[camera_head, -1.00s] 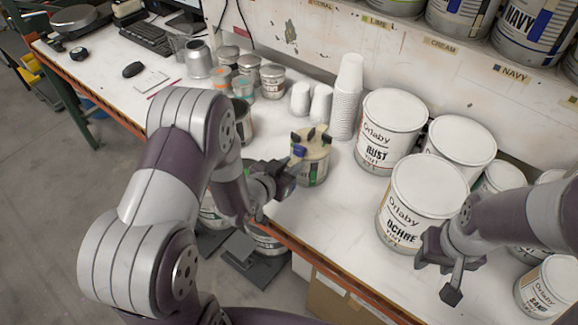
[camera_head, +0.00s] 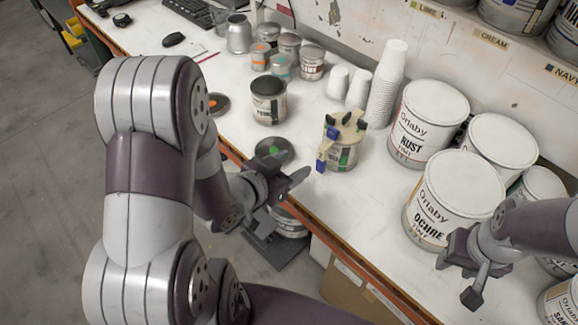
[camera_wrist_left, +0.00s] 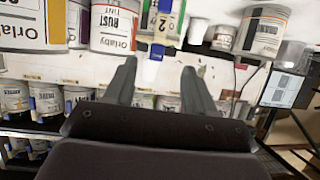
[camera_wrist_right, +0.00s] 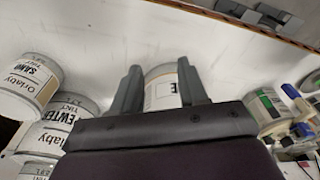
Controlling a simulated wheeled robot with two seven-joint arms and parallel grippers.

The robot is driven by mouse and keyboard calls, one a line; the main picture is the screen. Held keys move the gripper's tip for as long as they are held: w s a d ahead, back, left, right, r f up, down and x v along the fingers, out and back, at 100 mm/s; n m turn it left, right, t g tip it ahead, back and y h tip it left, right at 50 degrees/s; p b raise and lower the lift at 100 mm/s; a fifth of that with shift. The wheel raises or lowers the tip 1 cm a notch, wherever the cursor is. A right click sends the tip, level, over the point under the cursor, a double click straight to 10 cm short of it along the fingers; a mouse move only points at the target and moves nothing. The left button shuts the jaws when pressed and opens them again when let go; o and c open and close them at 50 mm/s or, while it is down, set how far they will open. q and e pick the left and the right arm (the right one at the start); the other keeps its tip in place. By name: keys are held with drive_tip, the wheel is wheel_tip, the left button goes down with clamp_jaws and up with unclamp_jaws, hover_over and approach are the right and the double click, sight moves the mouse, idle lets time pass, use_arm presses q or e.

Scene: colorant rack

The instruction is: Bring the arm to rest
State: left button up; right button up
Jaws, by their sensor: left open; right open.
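My left gripper (camera_head: 290,178) is open and empty, at the table's front edge. It is left of and apart from a can with a cream, pronged top (camera_head: 342,135) and a blue piece (camera_head: 323,161) on its side. In the left wrist view its two fingers (camera_wrist_left: 157,90) stand apart with nothing between them. My right gripper (camera_head: 466,283) is in front of the OCHRE can (camera_head: 445,195). In the right wrist view its fingers (camera_wrist_right: 158,80) are apart, with a white labelled can (camera_wrist_right: 163,92) beyond them; it does not appear gripped.
The RUST can (camera_head: 430,115) and other large cans crowd the right side. Stacked white cups (camera_head: 387,85) stand behind the pronged can. An open can (camera_head: 268,100) and several small tins stand further left. A green-marked disc (camera_head: 274,152) lies near the front edge.

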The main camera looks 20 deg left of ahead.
use_arm(q)
drive_tip(key=shift+s+r, duration=0.1)
drive_tip(key=shift+s, duration=0.15)
idle(0.3)
drive_tip(key=s+a+f+n+g+y, duration=0.3)
drive_tip(key=s+a+f+g+y, duration=0.25)
drive_tip(key=s+a+g, duration=0.2)
drive_tip(key=d+r+g+h, duration=0.1)
drive_tip(key=d+r+g, duration=0.3)
drive_tip(key=d, duration=0.3)
drive_tip(key=shift+s+d+r+n, duration=0.15)
drive_tip(key=shift+d+r+n, duration=0.15)
drive_tip(key=shift+r, duration=0.15)
drive_tip(key=shift+a, duration=0.1)
